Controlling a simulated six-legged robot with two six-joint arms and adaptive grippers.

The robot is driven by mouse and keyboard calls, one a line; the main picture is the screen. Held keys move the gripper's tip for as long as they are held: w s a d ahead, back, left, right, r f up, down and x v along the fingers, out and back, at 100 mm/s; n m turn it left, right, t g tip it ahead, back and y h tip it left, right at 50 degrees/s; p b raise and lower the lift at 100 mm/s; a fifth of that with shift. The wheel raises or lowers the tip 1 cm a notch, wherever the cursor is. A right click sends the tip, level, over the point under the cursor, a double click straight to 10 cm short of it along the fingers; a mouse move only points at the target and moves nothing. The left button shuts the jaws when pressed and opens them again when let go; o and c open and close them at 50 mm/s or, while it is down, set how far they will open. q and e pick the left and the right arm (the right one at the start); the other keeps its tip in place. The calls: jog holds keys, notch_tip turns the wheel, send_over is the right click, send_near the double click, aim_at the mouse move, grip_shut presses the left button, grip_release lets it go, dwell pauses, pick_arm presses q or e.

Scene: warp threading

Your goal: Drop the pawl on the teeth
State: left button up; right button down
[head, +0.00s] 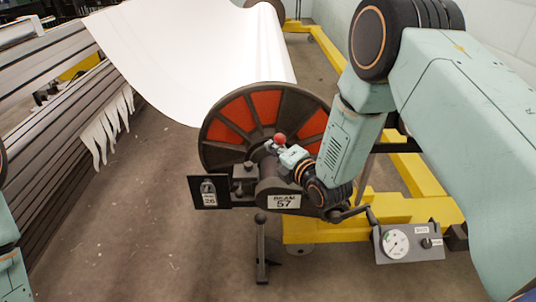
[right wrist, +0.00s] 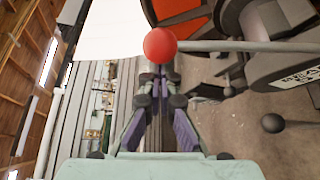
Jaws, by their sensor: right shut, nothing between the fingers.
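A red ball knob (head: 280,138) sits at the front of the big beam wheel (head: 225,150), which has dark spokes and orange-red panels. In the right wrist view the red knob (right wrist: 160,44) ends a grey rod (right wrist: 230,46) running right towards the hub; I take this for the pawl's handle. My right gripper (head: 273,146) is right by the knob in the head view. In the right wrist view my right gripper (right wrist: 155,77) is shut and empty, its tips just below the knob; whether they touch cannot be told. The pawl's tip and teeth cannot be made out. My left gripper is out of view.
A "BEAM 57" plate (head: 285,201) and a black "26" tag (head: 209,191) are below the wheel. A black-knobbed lever (head: 261,240) stands from the floor. A gauge box (head: 408,243) is at the right by the yellow frame (head: 300,229). White cloth (head: 190,50) hangs behind.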

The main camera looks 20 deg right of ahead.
jog(key=shift+d, duration=0.15)
pick_arm(q)
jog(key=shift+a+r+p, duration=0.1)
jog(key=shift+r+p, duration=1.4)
jog(key=shift+p, duration=0.05)
pick_arm(e)
jog(key=s+d+r+m+t, duration=0.1)
jog(key=s+d+m, duration=0.1)
jog(key=d, duration=0.4)
jog(key=s+d+r+m+t, duration=0.2)
jog(key=d+m, duration=0.2)
jog(key=d, duration=0.3)
jog(key=shift+d+y, duration=0.3)
jog(key=shift+y, duration=0.1)
jog(key=shift+d, duration=0.1)
jog(key=shift+w, duration=0.1)
